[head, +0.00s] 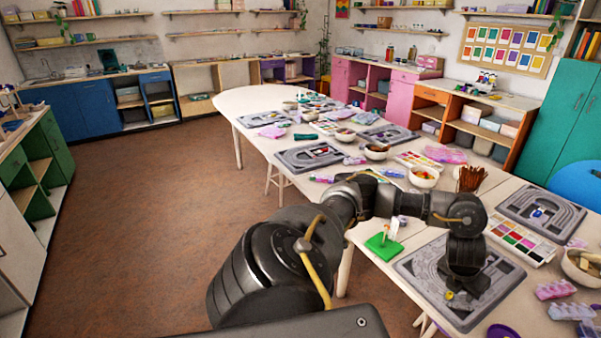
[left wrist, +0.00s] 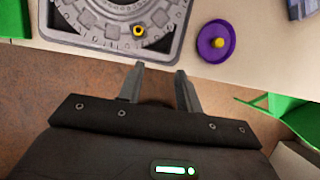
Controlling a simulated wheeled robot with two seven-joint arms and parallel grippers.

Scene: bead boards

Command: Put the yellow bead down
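The yellow bead (left wrist: 138,30), a small ring with a dark hole, rests on the grey bead board (left wrist: 60,40) near its round ringed part in the left wrist view. It also shows small in the head view (head: 449,295), on the near part of the board (head: 412,266). My left gripper (left wrist: 159,69) is open with nothing between its fingers. Its fingertips are apart from the bead, near the board's edge in the picture. In the head view my left wrist covers part of the board and hides the fingertips. My right gripper is in neither view.
A purple dish (left wrist: 228,38) with a yellow knob stands right of the board in the left wrist view. In the head view a green stand (head: 384,247), a paint palette (head: 520,241), another board (head: 541,212) and a white bowl (head: 583,266) surround the board.

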